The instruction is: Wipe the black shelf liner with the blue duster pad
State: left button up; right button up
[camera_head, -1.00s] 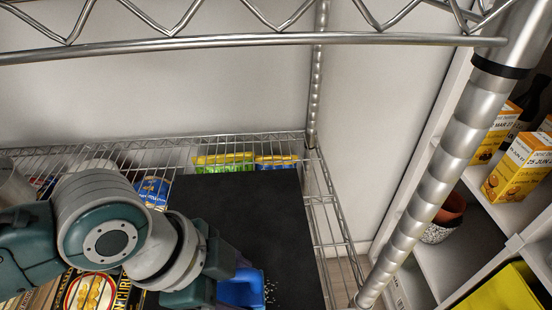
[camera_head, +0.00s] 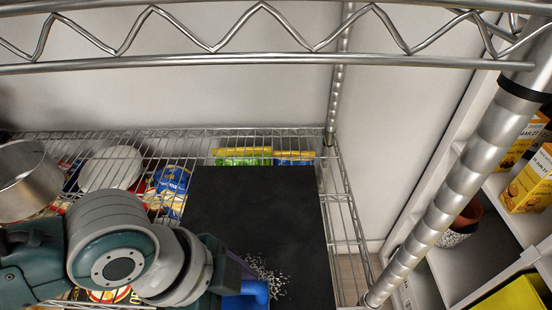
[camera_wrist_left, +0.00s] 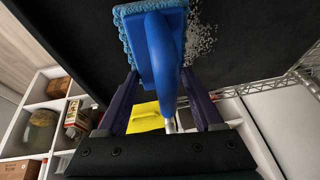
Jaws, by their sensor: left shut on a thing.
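The black shelf liner (camera_head: 270,215) lies flat on the wire rack and also shows in the left wrist view (camera_wrist_left: 65,40). A patch of white crumbs (camera_head: 267,277) lies on it, beside the pad, and shows in the wrist view too (camera_wrist_left: 203,40). The blue duster pad (camera_head: 252,290) is mostly hidden behind my arm in the head view. The wrist view shows its fuzzy pad (camera_wrist_left: 125,35) at the liner; I cannot tell if it touches. My left gripper (camera_wrist_left: 160,82) is shut on its blue handle (camera_wrist_left: 163,50). My right gripper is out of view.
A wire shelf edge (camera_head: 250,61) crosses above, with a metal post (camera_head: 450,185) at right. A metal pot (camera_head: 27,180), a white lid (camera_head: 110,168) and packets (camera_head: 172,187) stand left of the liner. More packets (camera_head: 242,156) stand behind it.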

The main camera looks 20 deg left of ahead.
pick_arm(q)
jog(key=shift+f+b, duration=0.55)
jog(key=shift+f, duration=0.2)
dwell(0.3)
dwell(0.5)
jog(key=shift+w+d, duration=0.2)
jog(key=shift+d, duration=0.55)
jog(key=shift+w+d, duration=0.2)
jog(key=shift+d, duration=0.5)
jog(key=shift+s+a+r+p, duration=0.1)
jog(key=shift+s+a+p, duration=0.1)
jog(key=shift+a+p, duration=0.3)
jog(key=shift+s+a, duration=0.2)
jog(key=shift+a, duration=0.6)
